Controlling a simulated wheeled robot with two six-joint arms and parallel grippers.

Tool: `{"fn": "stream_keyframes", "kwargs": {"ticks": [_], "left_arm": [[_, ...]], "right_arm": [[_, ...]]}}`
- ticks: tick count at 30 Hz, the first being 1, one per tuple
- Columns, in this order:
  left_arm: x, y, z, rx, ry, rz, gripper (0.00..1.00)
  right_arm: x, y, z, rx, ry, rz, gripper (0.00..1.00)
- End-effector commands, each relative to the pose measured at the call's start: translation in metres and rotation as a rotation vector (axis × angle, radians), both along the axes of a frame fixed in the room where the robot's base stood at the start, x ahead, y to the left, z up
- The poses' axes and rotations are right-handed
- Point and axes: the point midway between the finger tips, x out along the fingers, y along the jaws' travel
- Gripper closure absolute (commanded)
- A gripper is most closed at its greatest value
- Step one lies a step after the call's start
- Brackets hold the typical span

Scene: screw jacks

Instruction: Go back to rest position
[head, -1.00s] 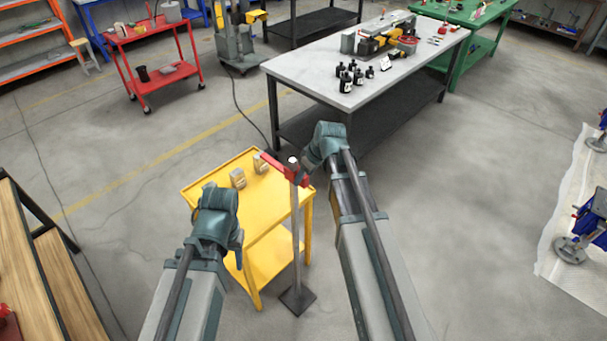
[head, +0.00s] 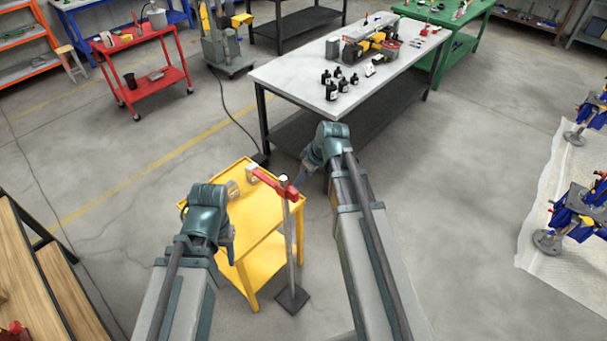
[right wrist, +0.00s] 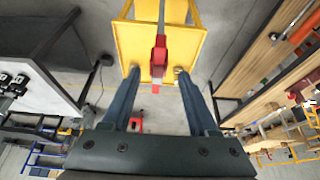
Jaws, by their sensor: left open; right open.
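My left gripper (head: 230,242) hangs below its wrist at the near left edge of the yellow cart, mostly hidden by the wrist. My right gripper (head: 307,166) is beyond the far right corner of the cart. In the right wrist view its two fingers (right wrist: 158,75) stand wide apart with nothing held between them. A grey stand with a red head (head: 275,183) rises on a dark square foot beside the cart. Its red head shows in the right wrist view (right wrist: 158,55), between the fingers in the picture but apart from them.
A white-topped workbench (head: 290,72) with black bottles stands ahead. A wooden bench (head: 30,265) is at left. Blue screw jacks (head: 578,210) stand on a pale mat at right. The floor right of my right arm is clear.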

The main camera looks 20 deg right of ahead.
Motion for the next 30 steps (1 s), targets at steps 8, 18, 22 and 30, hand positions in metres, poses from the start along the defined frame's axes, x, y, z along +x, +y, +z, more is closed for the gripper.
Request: {"fn": "stream_keyframes", "kwargs": {"ticks": [8, 18, 22, 30], "left_arm": [[0.0, 0.0, -0.001, 0.0, 0.0, 0.0, 0.5], [0.0, 0.0, -0.056, 0.001, -0.001, -0.002, 0.5], [0.0, 0.0, -0.101, 0.0, -0.002, -0.004, 0.5], [0.001, 0.0, -0.164, 0.002, -0.003, -0.007, 0.5]], "right_arm": [[0.0, 0.0, -0.001, 0.0, 0.0, 0.0, 0.4], [-0.039, 0.058, -0.064, -0.023, 0.114, -0.012, 0.4], [-0.082, 0.103, -0.114, -0.074, 0.22, -0.048, 0.4], [-0.156, 0.153, -0.18, -0.212, 0.347, -0.15, 0.4]]}}
